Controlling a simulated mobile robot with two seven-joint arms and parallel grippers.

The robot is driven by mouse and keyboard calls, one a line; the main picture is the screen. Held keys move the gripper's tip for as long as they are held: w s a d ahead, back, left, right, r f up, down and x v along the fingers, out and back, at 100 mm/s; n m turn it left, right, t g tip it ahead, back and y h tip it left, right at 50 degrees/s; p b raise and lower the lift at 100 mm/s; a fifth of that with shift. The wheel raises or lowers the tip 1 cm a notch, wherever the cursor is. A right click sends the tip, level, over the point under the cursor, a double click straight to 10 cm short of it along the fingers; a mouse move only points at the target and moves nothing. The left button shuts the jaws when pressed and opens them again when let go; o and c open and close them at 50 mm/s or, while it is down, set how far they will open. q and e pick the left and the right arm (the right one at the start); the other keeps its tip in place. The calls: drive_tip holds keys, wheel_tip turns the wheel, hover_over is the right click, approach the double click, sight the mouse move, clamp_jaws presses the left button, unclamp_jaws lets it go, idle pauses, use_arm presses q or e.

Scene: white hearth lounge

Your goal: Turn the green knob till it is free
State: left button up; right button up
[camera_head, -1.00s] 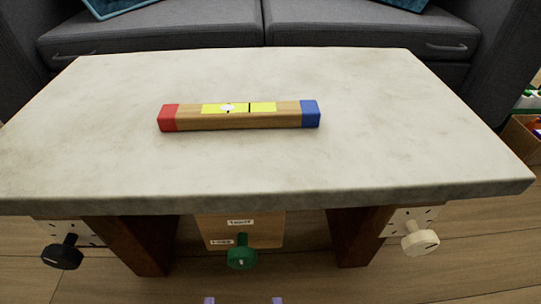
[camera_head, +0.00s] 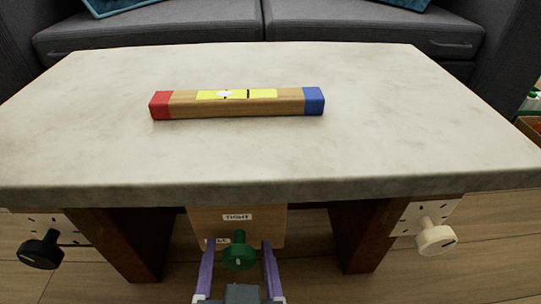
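The green knob (camera_head: 239,257) sticks out from a wooden panel (camera_head: 262,228) under the front edge of the table. A label on the panel (camera_head: 238,217) reads "TIGHT"; a lower label is partly covered. My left gripper (camera_head: 238,252) comes from below with its two purple fingers apart, one on each side of the knob. Gaps seem to show between the fingers and the knob, so it looks open and not clamped. My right gripper is not in view.
A black knob (camera_head: 40,250) is at the left and a white knob (camera_head: 436,238) at the right, both on dial plates under the tabletop (camera_head: 270,160). A wooden bar (camera_head: 237,105) with red and blue ends lies on top. A grey sofa (camera_head: 180,25) stands behind.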

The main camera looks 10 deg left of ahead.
use_arm(q)
clamp_jaws()
idle(0.4)
